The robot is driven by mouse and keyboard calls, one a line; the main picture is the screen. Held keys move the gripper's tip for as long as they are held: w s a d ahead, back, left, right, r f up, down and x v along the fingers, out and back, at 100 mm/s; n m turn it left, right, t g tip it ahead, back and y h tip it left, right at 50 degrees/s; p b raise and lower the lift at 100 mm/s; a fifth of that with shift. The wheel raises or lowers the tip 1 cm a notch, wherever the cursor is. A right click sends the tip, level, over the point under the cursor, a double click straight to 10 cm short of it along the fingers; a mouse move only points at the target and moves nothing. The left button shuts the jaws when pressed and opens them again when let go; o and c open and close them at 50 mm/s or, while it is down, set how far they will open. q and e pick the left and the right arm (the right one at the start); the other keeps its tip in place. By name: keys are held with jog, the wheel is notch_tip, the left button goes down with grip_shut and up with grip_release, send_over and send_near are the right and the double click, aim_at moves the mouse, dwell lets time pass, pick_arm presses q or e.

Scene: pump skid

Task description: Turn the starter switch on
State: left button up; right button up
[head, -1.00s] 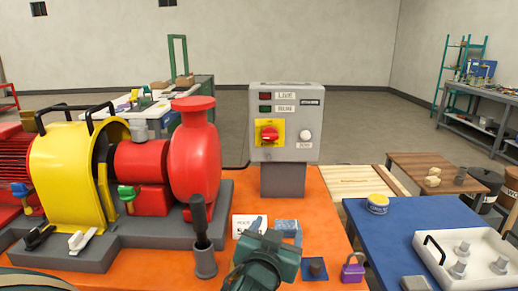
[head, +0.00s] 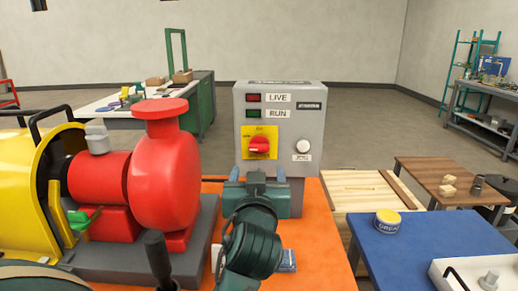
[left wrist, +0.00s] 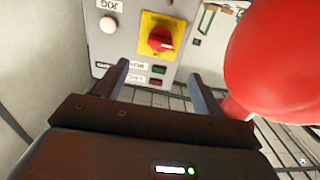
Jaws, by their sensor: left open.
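The starter switch (head: 260,146) is a red rotary knob on a yellow plate, on the front of a grey starter box (head: 313,122). Its handle looks roughly level in the head view. It also shows, upside down, in the left wrist view (left wrist: 160,39). My left gripper (head: 256,180) is in front of the box, below the knob. In the left wrist view its fingers (left wrist: 160,86) are spread apart with nothing between them, and the knob is ahead of them, apart from them. My right gripper is not in view.
A white JOG button (head: 303,146) is right of the switch; dark LIVE (head: 253,98) and RUN (head: 253,114) lamps are above. The red pump (head: 165,180) stands close on the left.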

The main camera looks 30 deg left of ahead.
aim_at(259, 149)
pick_arm(q)
jog(key=p+x, duration=0.1)
jog(key=x, duration=1)
jog(key=shift+w, duration=0.3)
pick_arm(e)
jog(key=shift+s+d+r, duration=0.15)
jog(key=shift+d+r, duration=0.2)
pick_arm(q)
jog(key=c, duration=1)
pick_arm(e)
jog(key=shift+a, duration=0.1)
